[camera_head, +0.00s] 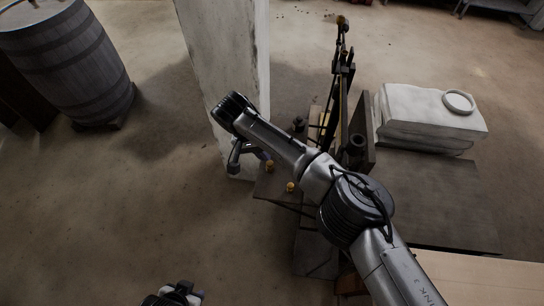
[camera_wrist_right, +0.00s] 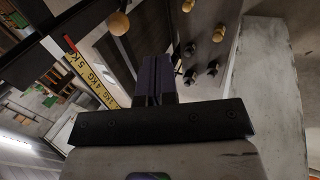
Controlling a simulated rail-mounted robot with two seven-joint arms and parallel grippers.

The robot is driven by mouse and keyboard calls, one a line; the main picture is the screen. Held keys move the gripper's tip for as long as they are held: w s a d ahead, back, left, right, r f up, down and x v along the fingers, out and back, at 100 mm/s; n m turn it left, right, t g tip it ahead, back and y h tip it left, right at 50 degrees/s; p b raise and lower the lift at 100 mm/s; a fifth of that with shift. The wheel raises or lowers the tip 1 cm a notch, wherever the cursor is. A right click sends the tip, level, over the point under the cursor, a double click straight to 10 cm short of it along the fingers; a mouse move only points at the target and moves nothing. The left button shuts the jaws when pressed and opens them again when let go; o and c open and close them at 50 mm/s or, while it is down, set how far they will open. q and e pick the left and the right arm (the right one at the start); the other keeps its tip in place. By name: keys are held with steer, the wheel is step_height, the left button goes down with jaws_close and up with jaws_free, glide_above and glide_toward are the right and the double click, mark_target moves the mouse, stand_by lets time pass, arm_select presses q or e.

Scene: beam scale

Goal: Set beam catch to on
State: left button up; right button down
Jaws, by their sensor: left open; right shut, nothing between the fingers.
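The beam scale (camera_head: 345,75) stands in the middle of the head view, dark and upright, partly hidden by my right arm. In the right wrist view its yellow graduated strip (camera_wrist_right: 92,80) runs diagonally at left, and a round wooden-coloured knob (camera_wrist_right: 118,23) hangs near the top. I cannot tell which part is the beam catch. My right gripper (camera_head: 254,155) is shut and empty, beside the white pillar and left of the scale. Its closed fingers (camera_wrist_right: 154,78) show in the wrist view, apart from the knob. My left gripper (camera_head: 174,296) is open at the bottom edge, far from the scale.
Small brass weights (camera_head: 290,187) stand on the scale's low shelf; several weights also show in the wrist view (camera_wrist_right: 190,78). A white pillar (camera_head: 225,60) rises close behind my right gripper. White sacks (camera_head: 425,115) lie at right, with a ring on top. A barrel (camera_head: 70,65) stands far left.

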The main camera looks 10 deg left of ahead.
steer(key=d+f+p, duration=0.3)
steer(key=d+f, duration=0.4)
steer(key=shift+s+d+f, duration=0.15)
steer(key=shift+s+d, duration=0.05)
steer(key=shift+d, duration=0.05)
stand_by(0.4)
